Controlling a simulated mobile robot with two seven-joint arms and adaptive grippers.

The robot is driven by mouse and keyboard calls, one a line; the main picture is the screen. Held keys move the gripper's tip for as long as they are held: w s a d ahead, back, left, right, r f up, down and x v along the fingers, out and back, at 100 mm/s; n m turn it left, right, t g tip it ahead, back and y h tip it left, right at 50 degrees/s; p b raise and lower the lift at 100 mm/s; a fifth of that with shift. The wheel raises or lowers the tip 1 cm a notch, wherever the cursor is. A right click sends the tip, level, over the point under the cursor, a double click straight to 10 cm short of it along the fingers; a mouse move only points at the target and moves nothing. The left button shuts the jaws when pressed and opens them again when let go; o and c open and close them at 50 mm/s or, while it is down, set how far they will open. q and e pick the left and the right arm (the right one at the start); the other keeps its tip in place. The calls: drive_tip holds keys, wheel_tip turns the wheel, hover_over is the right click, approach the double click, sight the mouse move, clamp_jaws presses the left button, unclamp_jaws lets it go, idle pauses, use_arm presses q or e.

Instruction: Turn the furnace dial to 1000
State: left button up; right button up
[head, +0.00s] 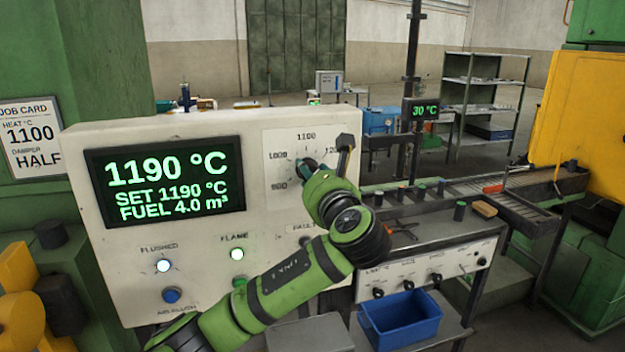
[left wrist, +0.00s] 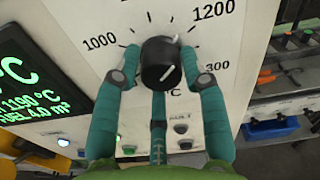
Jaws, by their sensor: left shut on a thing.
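The dial (left wrist: 160,62) is a black knob with a white line on its face, on a white control panel (head: 285,115). Numbers ring it; 1000 is at its left and 1200 at its upper right in the left wrist view. A white mark at the knob's upper edge lies toward 1200. The panel display (head: 165,180) reads 1190 °C, SET 1190 °C and FUEL 4.0 m³. My left gripper (head: 306,172) is shut on the dial, its teal fingers (left wrist: 160,72) on both sides of it. In the head view it hides most of the dial. My right gripper is not in view.
A job card (head: 30,135) at the left reads HEAT 1100, DAMPER HALF. Lit buttons (head: 163,266) sit below the display. A blue bin (head: 400,318) stands at the lower right.

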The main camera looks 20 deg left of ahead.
use_arm(q)
drive_tip(key=n+b, duration=0.6)
drive_tip(key=n, duration=0.5)
drive_tip(key=shift+a+r, duration=0.1)
drive_tip(key=shift+r, duration=0.05)
drive_tip(key=n+b, duration=0.3)
drive_tip(key=n, duration=0.2)
drive_tip(key=shift+n, duration=0.3)
drive_tip(key=n+b, duration=0.1)
drive_tip(key=n, duration=0.1)
drive_tip(key=n+b, duration=0.1)
drive_tip(key=n, duration=0.1)
drive_tip(key=shift+f+n, duration=0.4)
drive_tip(key=shift+f, duration=0.15)
drive_tip(key=o, duration=1.1)
drive_tip(key=shift+s+a, duration=0.15)
drive_tip(key=shift+a, duration=0.05)
drive_tip(key=shift+d+r, duration=0.1)
drive_tip(key=shift+r, duration=0.1)
